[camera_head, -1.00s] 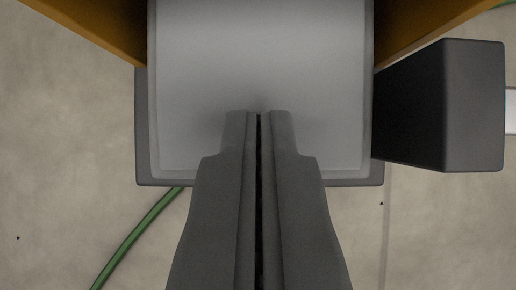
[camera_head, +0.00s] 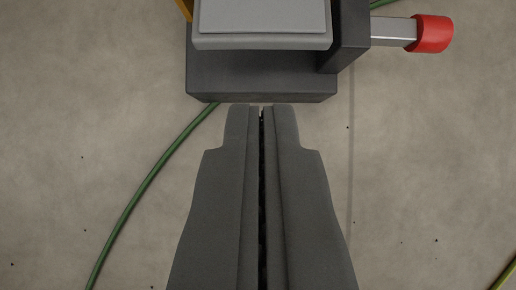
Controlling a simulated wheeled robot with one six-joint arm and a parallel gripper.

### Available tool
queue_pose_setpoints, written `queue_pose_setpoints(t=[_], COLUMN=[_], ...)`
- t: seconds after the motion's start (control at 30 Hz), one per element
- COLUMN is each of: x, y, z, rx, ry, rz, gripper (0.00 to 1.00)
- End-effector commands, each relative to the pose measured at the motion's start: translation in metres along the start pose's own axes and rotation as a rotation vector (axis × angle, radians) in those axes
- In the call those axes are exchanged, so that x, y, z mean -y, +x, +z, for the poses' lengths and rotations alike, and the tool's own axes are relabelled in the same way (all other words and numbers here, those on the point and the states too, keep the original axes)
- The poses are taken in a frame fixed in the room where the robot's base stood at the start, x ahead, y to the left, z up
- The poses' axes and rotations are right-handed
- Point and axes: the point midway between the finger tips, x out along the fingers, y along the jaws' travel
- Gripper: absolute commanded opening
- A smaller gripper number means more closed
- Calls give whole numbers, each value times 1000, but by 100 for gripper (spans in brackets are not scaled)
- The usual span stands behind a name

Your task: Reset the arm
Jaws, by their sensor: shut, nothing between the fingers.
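My gripper (camera_head: 261,108) is in the lower middle of the head camera view, pointing up the picture. Its two dark grey fingers lie side by side with only a thin dark line between them. It is shut and holds nothing. Its tips show just below the lower edge of a dark grey block (camera_head: 262,80); I cannot tell how far apart they are in depth. No turf roll is in view.
A light grey slab (camera_head: 262,22) sits above the dark block. A grey bar with a red end (camera_head: 433,34) sticks out to the right. A green hose (camera_head: 143,190) curves over the concrete floor (camera_head: 90,90). A yellow line (camera_head: 506,277) shows at lower right. Floor on both sides is mostly clear.

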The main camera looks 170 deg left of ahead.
Motion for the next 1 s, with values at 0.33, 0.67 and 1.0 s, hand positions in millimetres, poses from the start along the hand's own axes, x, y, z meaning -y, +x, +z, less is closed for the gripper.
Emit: queue_pose_setpoints(t=[0.33, 0.67, 1.0], x=[0, 2, -1], y=[0, -20, -88], z=[0, -38, -140], rx=[0, -30, -113], ry=[0, 16, 51], rz=[0, -21, -78], gripper=[0, 0, 0])
